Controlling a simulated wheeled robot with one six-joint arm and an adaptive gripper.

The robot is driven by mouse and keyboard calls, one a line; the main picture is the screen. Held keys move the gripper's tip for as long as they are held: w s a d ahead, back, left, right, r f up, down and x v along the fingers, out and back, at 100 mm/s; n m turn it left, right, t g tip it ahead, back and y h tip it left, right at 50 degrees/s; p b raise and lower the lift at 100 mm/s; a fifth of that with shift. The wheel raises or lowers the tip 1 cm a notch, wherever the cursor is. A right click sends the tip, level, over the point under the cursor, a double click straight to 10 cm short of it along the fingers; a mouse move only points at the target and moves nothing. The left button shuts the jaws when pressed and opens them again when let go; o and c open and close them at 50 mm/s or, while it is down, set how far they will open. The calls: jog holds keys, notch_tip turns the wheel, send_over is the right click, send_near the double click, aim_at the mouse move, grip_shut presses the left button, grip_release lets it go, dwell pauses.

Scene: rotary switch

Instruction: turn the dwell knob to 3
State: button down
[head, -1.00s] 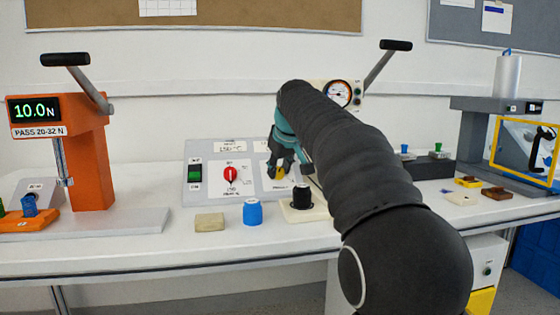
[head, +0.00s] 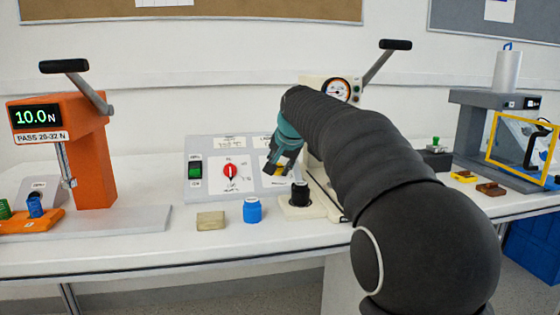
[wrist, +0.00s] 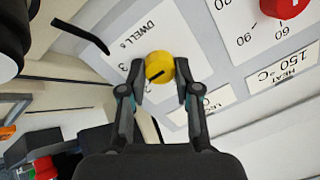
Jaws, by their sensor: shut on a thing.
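The dwell knob (wrist: 160,67) is yellow with a short black line on its face, beside the DWELL lettering on the grey panel. My gripper (wrist: 158,80) is shut on the knob, with one dark finger on each side. The black line slants toward the lower left in the wrist view. A printed 3 (wrist: 122,66) shows left of the knob; which number the line meets I cannot tell. In the head view my gripper (head: 279,168) is at the right part of the control panel (head: 213,205) and mostly covers the knob.
A red knob (head: 230,173) and a green switch (head: 195,171) are left of my gripper. A black-topped part (head: 300,194), a blue cylinder (head: 252,210) and a beige block (head: 210,221) stand in front of the panel. An orange press (head: 90,150) stands at the left.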

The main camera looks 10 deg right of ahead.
jog(key=m, duration=0.2)
jog(key=m+p, duration=0.1)
jog(key=m, duration=0.3)
jog(key=shift+f, duration=0.25)
dwell(0.3)
jog(key=c, duration=0.8)
grip_release()
jog(key=shift+s+r, duration=0.3)
jog(key=shift+r, duration=0.15)
jog(key=v, duration=1.1)
jog(key=shift+s+d+f, duration=0.1)
jog(key=shift+s+f, duration=0.05)
